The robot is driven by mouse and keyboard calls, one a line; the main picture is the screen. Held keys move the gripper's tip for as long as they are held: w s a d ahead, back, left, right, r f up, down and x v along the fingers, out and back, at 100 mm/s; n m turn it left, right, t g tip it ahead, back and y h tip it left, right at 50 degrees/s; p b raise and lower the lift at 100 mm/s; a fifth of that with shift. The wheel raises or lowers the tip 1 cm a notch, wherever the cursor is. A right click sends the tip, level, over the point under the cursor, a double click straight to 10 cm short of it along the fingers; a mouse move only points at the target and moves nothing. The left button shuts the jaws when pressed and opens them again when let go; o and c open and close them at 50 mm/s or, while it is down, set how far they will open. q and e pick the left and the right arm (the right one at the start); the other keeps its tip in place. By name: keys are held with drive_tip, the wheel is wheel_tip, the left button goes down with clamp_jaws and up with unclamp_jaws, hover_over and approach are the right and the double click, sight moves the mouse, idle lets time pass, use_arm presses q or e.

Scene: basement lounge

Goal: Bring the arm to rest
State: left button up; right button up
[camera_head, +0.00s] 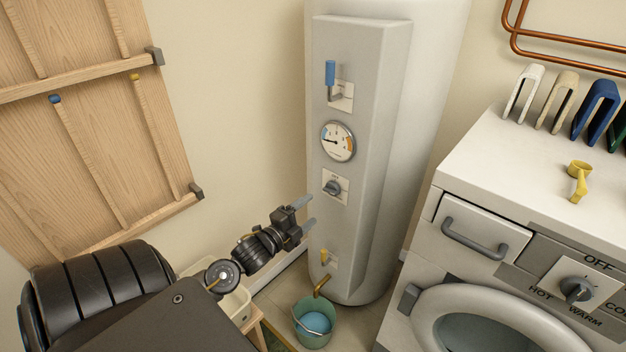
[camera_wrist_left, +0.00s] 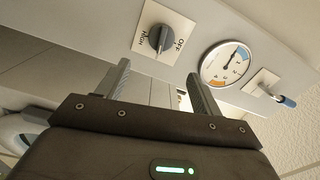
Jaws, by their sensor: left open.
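My left arm comes in from the lower left of the head view. Its gripper (camera_head: 306,212) is open and empty, in front of the lower part of the grey panel (camera_head: 365,100) on the white tank. In the left wrist view my gripper (camera_wrist_left: 158,72) shows two separated fingers with nothing between them. The dark dial knob (camera_head: 335,188) sits above the gripper in the head view; the wrist view shows this knob (camera_wrist_left: 160,38) beyond the fingertips, apart from them. My right gripper is not in view.
The panel carries a round gauge (camera_head: 338,141) and a blue-handled lever (camera_head: 330,75). A green bucket (camera_head: 313,325) stands under a brass spout (camera_head: 321,285). A washer (camera_head: 470,195) is at right, with a yellow clip (camera_head: 579,180) on top.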

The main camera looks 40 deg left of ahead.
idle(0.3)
use_arm(q)
drive_tip(key=s+a+f+n+g+y, duration=0.1)
drive_tip(key=s+a+f+n+g, duration=0.15)
drive_tip(key=f, duration=0.65)
drive_tip(key=s+a+f+n+g+y, duration=0.15)
drive_tip(key=f+n, duration=0.25)
drive_tip(key=f, duration=0.5)
drive_tip(key=s+f+n+g, duration=0.25)
drive_tip(key=s+f, duration=0.25)
drive_tip(key=f, duration=0.4)
drive_tip(key=s+f+n+g, duration=0.1)
drive_tip(key=s+f+g, duration=0.25)
drive_tip(key=f, duration=0.45)
drive_tip(key=s+d+f+n+g+h, duration=0.1)
drive_tip(key=s+d+f+n+g, duration=0.1)
drive_tip(key=s+d+f, duration=0.5)
drive_tip(key=s+d+f+n+g+h, duration=0.1)
drive_tip(key=s+d+f+g, duration=0.15)
drive_tip(key=s+f, duration=0.85)
drive_tip(key=s+d+f+g, duration=0.2)
drive_tip(key=s+d, duration=0.9)
drive_tip(key=s, duration=0.1)
drive_tip(key=shift+h, duration=0.45)
drive_tip(key=shift+s+d+g, duration=0.1)
drive_tip(key=shift+g, duration=0.15)
